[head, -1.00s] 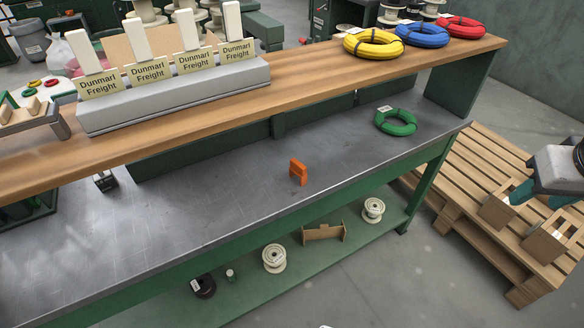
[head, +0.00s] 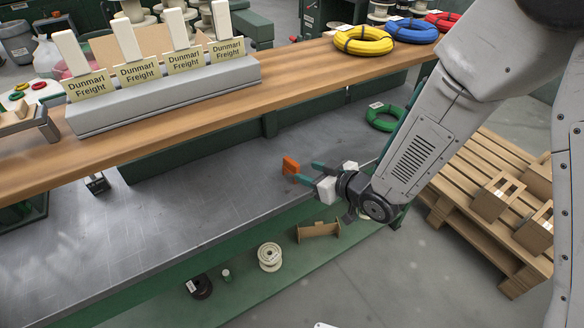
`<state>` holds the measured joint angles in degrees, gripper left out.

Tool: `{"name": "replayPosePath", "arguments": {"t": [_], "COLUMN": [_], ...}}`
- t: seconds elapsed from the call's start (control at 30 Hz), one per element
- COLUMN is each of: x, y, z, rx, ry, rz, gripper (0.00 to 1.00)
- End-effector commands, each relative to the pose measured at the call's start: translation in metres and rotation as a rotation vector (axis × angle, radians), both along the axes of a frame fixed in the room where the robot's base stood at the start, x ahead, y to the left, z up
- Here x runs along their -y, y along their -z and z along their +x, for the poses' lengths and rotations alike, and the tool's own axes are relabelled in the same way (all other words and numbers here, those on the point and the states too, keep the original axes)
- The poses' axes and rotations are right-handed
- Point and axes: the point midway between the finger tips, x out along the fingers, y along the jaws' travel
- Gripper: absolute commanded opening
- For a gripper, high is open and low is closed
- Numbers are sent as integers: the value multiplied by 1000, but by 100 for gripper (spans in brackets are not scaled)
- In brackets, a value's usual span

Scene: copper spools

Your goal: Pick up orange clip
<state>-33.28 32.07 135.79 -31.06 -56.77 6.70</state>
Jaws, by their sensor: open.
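The orange clip (head: 290,167) stands on the grey metal worktop (head: 200,200), near the middle of the head view. My gripper (head: 304,172) reaches in from the right, low over the worktop. Its teal fingers are spread, with their tips at or just right of the clip. The near finger overlaps the clip's lower edge in the picture. I cannot tell whether the fingers touch the clip or how far it lies between them.
A wooden shelf (head: 290,84) runs above the back of the worktop, with a grey sign holder (head: 165,97) on it. A green coil (head: 380,124) lies behind my arm. Left of the clip the worktop is clear. A pallet (head: 470,170) stands at right.

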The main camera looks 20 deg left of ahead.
Motion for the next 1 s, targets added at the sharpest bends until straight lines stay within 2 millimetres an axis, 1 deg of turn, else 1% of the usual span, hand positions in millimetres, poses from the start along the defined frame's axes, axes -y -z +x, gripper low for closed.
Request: {"name": "replayPosePath", "arguments": {"t": [0.27,0.4,0.5,0.63,0.83,0.87,0.9,0.97,1.0], "x": [-26,-43,-54,-60,-60,-60,-60,-60,-60], "y": [14,27,31,34,34,34,34,34,34], "z": [12,18,24,28,28,28,28,28,28], "rx": [0,0,1,1,1,1,1,1,1], "ry": [-3,-3,-2,0,0,0,0,0,0], "rz": [3,2,2,2,2,2,2,2,2], "gripper": [45,45,45,45,45,40,29,12,1]}}
